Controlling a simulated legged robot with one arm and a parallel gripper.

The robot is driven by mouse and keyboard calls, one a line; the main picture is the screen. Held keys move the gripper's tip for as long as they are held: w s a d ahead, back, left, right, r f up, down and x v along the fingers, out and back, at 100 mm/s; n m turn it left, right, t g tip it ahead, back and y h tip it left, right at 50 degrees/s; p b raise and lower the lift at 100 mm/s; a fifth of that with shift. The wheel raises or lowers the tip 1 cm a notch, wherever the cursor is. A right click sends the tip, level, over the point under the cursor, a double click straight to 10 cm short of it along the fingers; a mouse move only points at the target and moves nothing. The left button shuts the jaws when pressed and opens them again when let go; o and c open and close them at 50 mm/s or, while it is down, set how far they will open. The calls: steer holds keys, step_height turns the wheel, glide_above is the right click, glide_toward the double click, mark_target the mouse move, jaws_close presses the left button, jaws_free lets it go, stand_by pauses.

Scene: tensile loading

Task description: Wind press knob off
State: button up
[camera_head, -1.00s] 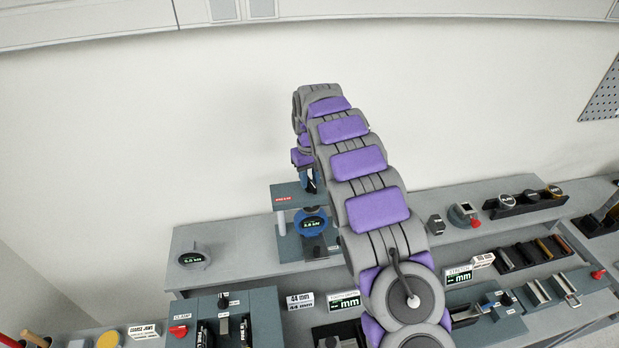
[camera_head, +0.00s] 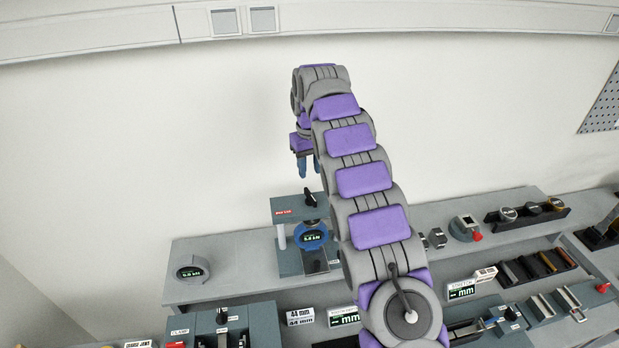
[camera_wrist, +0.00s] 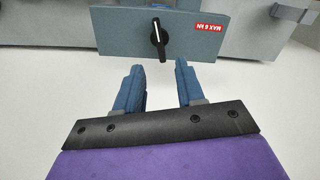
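The press (camera_head: 286,209) stands on the back shelf, with a red label at its top left and a blue round gauge with a lit display (camera_head: 312,238) below its top plate. Its black press knob (camera_head: 309,198) rises from the top plate. My gripper (camera_head: 308,172) hangs above the knob, pointing down. In the wrist view my gripper (camera_wrist: 158,80) has its two blue fingers apart, empty, and clear of the knob.
A round grey display unit (camera_head: 188,272) sits left of the press. A small device with a red button (camera_head: 465,228) and a rack of dark round parts (camera_head: 527,212) stand right on the shelf. More fixtures fill the lower bench. The air around my gripper is free.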

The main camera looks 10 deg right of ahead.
steer(key=r, duration=0.2)
step_height(320, 180, up, 6)
steer(key=p, duration=0.6)
glide_above(311, 194)
steer(key=shift+w+a+r, duration=0.1)
steer(key=shift+w+r, duration=0.05)
steer(key=shift+r, duration=0.05)
steer(key=shift+f, duration=0.1)
